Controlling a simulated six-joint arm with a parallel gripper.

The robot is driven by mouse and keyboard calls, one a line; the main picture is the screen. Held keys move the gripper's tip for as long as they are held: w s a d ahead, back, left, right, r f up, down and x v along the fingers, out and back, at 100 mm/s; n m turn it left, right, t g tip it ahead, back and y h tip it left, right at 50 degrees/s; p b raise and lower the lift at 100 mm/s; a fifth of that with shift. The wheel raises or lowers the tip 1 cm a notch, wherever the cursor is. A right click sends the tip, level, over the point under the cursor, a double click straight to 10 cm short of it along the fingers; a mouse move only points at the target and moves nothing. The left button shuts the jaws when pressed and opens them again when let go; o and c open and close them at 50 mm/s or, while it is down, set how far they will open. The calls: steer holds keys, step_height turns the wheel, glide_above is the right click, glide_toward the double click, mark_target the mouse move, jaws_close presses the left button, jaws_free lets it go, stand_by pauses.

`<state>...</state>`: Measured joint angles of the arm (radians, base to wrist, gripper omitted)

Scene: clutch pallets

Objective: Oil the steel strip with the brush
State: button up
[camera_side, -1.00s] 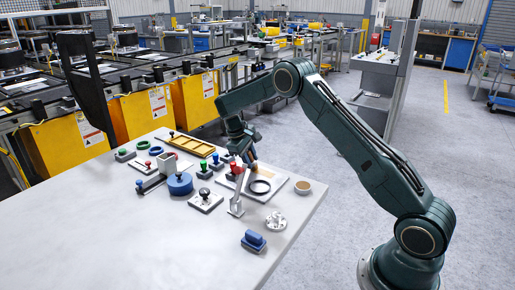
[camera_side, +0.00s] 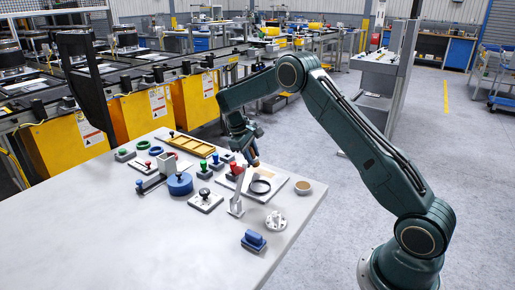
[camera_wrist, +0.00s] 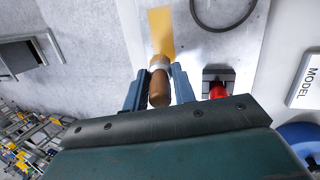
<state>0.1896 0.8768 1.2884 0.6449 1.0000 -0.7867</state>
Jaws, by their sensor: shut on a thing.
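My gripper (camera_side: 253,154) is above the back of the table, shut on the brush. In the wrist view my gripper (camera_wrist: 158,88) has its two blue fingers on either side of the brush's brown handle (camera_wrist: 158,90). The brush has a pale metal collar and flat yellow bristles (camera_wrist: 161,32), which point over a pale flat plate (camera_wrist: 205,50). I cannot tell whether the bristles touch it. The plate (camera_side: 284,192) also shows in the side view, with a black ring (camera_side: 261,187) on it. I cannot tell which piece is the steel strip.
A small round cup (camera_side: 303,187) with a brown top stands at the table's right edge. A grey upright bracket (camera_side: 236,200), a silver flanged part (camera_side: 276,221) and a blue block (camera_side: 253,240) stand nearer. Several stamps and a blue drum (camera_side: 180,184) are left. The front left table is clear.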

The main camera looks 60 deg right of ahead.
steer(key=shift+r, duration=2.15)
steer(key=shift+r, duration=0.1)
steer(key=shift+r, duration=1.4)
